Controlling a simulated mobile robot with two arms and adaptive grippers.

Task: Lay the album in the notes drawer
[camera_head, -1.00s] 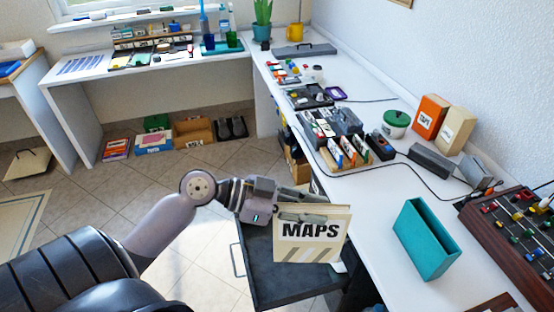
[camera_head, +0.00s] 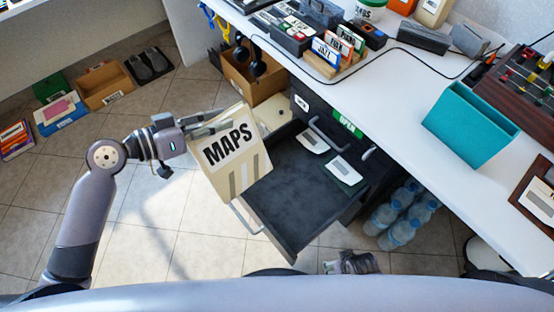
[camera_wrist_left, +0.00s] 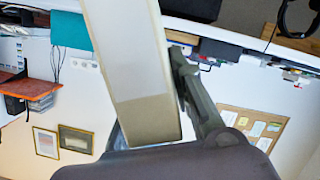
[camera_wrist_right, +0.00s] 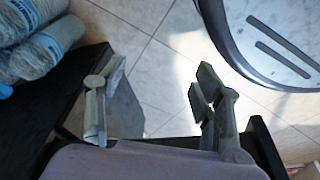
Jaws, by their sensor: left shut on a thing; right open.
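The album (camera_head: 238,155), a cream case marked MAPS, is held tilted at the left end of the open drawer, partly over it in the picture. My left gripper (camera_head: 212,121) is shut on its upper edge; the album (camera_wrist_left: 135,70) also fills the middle of the left wrist view. The notes drawer (camera_head: 285,205) is pulled out, dark inside, with white-labelled items (camera_head: 312,140) and (camera_head: 345,170) at its desk end. I cannot tell whether the album touches it. My right gripper (camera_wrist_right: 150,100) is open and empty, low beside the drawer in the head view (camera_head: 350,264).
The white desk (camera_head: 400,85) stands above the drawer; a teal box (camera_head: 468,122) and upright cards (camera_head: 335,50) are on it. Water bottles (camera_head: 400,212) stand on the floor right of the drawer. A cardboard box (camera_head: 245,75) is behind it.

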